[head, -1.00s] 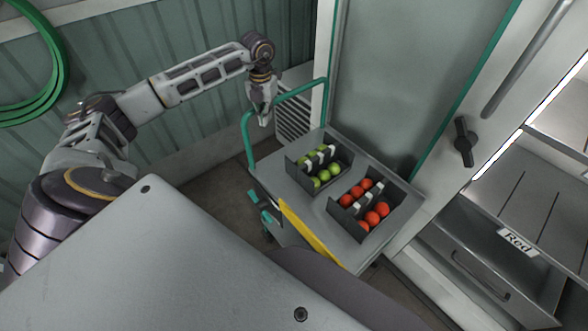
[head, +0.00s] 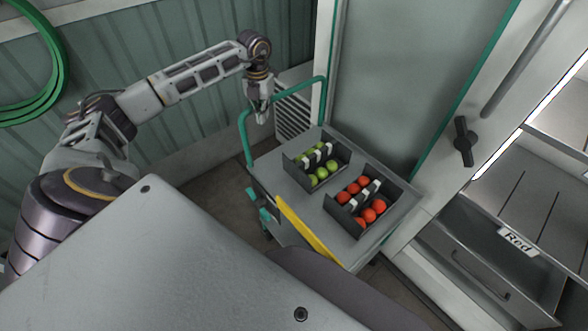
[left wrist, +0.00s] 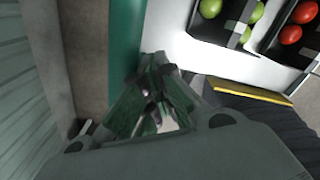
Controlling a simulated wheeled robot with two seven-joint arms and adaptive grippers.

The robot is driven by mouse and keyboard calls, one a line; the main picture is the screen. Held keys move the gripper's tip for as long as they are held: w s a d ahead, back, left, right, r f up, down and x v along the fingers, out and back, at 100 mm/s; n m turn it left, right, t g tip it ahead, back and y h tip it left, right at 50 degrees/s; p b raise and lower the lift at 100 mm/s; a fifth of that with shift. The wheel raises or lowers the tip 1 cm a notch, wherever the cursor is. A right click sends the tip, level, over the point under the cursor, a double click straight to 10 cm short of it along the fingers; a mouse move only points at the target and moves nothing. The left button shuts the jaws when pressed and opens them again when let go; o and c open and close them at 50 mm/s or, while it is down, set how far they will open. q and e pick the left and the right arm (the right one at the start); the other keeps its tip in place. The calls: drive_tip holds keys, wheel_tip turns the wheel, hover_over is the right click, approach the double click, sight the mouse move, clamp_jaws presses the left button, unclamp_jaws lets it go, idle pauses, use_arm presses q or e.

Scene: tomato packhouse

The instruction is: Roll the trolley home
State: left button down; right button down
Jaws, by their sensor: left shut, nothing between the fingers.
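The trolley (head: 318,192) stands at the middle right of the head view. It has a grey top, a green handle rail (head: 300,90) at its far end and a yellow strip (head: 303,229) on its near edge. My left gripper (head: 262,119) is at the left part of the handle, shut with nothing in it. In the left wrist view its fingers (left wrist: 158,100) are close to the green rail (left wrist: 126,50); I cannot tell whether they touch it. My right gripper is out of view.
On the trolley are a dark crate of green tomatoes (head: 290,172) and one of red tomatoes (head: 362,228). A pale door frame (head: 323,45) is just behind it. Shelving with a "Red" sign (head: 517,242) is to the right. A green hose (head: 62,75) hangs on the left wall.

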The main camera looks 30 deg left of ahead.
use_arm(q)
drive_tip(key=w+a+p, duration=0.1)
drive_tip(key=w+a, duration=0.3)
drive_tip(key=a, duration=1)
drive_tip(key=shift+w+a, duration=0.15)
drive_tip(key=shift+a, duration=0.25)
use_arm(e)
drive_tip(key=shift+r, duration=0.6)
